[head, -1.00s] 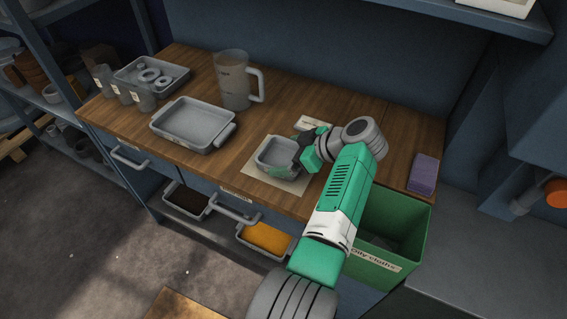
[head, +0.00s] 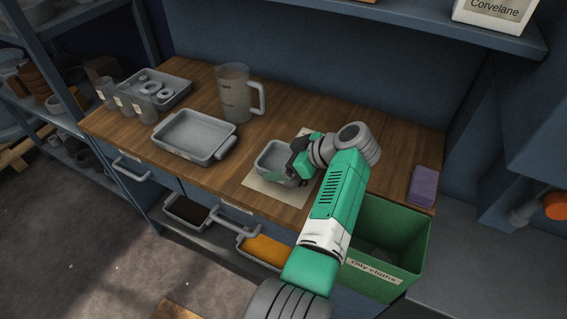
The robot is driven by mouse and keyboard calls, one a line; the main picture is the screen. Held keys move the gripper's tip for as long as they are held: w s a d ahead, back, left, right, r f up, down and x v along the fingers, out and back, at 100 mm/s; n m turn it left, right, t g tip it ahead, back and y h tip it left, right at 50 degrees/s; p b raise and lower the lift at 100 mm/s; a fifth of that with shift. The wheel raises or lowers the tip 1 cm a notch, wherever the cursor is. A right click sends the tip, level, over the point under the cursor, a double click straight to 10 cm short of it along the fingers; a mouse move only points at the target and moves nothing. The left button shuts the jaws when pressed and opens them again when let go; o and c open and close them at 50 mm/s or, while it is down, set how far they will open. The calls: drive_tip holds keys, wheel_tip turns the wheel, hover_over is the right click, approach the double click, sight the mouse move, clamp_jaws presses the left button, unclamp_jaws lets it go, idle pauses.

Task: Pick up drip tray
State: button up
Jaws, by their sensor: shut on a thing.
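A small grey open tray (head: 268,170), which I take to be the drip tray, is above or on a pale mat (head: 262,187) near the front edge of the wooden bench. My gripper (head: 294,172) is shut on its right side. The tray looks roughly level and seems slightly raised off the mat, though the gap is hard to see. The fingers and wrist hide its right end, and its inside looks empty.
A larger grey tray (head: 190,151) with a handle lies to the left. A jug (head: 234,97) stands behind it. Further left are cups (head: 146,108) and a tray of rings (head: 177,81). A green bin (head: 397,222) is front right, below a purple cloth stack (head: 423,186).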

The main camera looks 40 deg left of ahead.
drive_tip(key=s+d+r+p, duration=0.1)
drive_tip(key=s+d+p, duration=0.2)
drive_tip(key=s, duration=0.4)
drive_tip(key=s+d+r+p, duration=0.1)
drive_tip(key=s+d+p, duration=0.3)
drive_tip(key=s, duration=0.3)
drive_tip(key=shift+s+d, duration=0.15)
drive_tip(key=shift+r, duration=0.1)
